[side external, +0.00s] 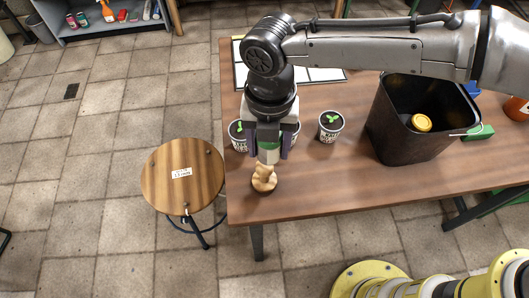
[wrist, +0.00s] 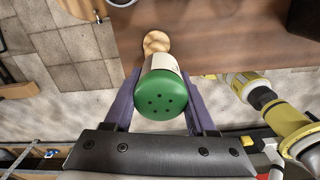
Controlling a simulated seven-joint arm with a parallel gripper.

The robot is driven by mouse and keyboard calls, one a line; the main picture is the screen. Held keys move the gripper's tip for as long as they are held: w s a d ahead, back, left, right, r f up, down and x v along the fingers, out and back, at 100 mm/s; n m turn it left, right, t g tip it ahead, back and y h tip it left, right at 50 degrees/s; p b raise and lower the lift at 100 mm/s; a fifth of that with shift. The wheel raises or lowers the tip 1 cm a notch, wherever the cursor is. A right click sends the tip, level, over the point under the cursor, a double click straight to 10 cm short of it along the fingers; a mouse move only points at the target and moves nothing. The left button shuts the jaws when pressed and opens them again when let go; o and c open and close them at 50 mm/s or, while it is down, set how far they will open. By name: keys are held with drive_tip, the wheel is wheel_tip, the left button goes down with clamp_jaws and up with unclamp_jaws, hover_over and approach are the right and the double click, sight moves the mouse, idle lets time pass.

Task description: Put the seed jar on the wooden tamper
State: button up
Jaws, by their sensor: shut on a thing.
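My gripper (side external: 268,147) points down near the table's left front corner, its two purple fingers closed on the seed jar (side external: 268,154). The jar is upright, with a pale body and a green lid; the lid, with small holes, faces the camera in the wrist view (wrist: 168,90) between the fingers (wrist: 160,104). The wooden tamper (side external: 263,179) stands on the table just below the jar in the side view. In the wrist view the tamper (wrist: 156,41) shows just past the jar's far end. I cannot tell whether jar and tamper touch.
Seedling pots stand behind and beside my gripper, one clear to the right (side external: 331,126). A black bin (side external: 400,140) with a yellow-lidded thing inside is farther right. A wooden stool (side external: 182,175) stands left of the table (side external: 340,185). The table's front middle is clear.

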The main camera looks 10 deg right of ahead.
sight(264, 157)
drive_tip(key=shift+w+a+f, duration=0.2)
drive_tip(key=shift+a+f, duration=0.05)
drive_tip(key=shift+f, duration=0.15)
drive_tip(key=shift+a+f, duration=0.1)
drive_tip(key=shift+f, duration=1.55)
drive_tip(key=shift+f, duration=0.15)
drive_tip(key=o, duration=1.4)
drive_tip(key=shift+c, duration=0.2)
wheel_tip(264, 157, up, 12)
drive_tip(key=shift+r, duration=0.2)
